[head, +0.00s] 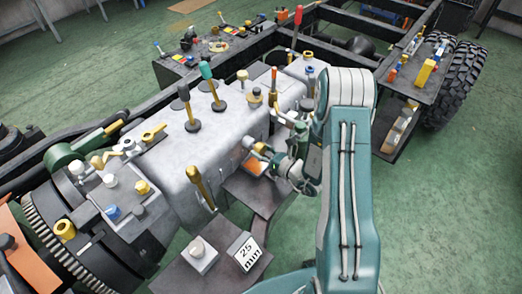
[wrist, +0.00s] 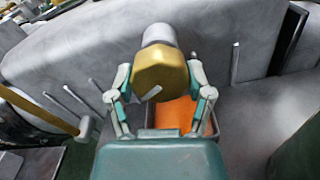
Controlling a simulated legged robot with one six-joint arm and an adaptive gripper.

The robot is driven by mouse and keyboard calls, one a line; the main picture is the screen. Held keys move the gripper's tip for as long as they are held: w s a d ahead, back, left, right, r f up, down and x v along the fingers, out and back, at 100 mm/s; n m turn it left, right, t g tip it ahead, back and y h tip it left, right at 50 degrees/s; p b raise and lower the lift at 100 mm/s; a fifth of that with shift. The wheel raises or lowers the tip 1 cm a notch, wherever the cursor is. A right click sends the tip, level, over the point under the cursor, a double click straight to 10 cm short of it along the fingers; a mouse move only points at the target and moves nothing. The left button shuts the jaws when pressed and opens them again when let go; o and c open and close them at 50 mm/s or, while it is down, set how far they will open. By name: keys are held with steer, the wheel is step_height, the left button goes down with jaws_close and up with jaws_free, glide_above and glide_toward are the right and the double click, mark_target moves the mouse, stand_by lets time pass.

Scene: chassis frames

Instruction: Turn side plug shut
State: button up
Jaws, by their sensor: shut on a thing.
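The side plug (wrist: 160,72) is a brass-yellow hexagonal head on a pale round neck, standing out from the grey housing (wrist: 80,50) in the wrist view. In the head view the plug (head: 259,148) shows small on the housing's right side. My gripper (wrist: 160,80) has one finger on each side of the plug's head and is shut on it. The gripper also shows in the head view (head: 272,153), reaching in from the right. A small pale mark crosses the lower part of the plug's face. How far the plug is screwed in cannot be told.
An orange-filled box (wrist: 176,115) lies just below the plug. A yellow-handled lever (head: 199,185) hangs to the left. Several levers and knobs stand on top of the housing. A block marked 25 mm (head: 244,252) sits on the lower shelf. Green floor (head: 450,200) is open at right.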

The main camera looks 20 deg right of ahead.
steer(key=shift+w, duration=0.1)
steer(key=o, duration=1.1)
steer(key=shift+o, duration=0.2)
steer(key=v, duration=1.2)
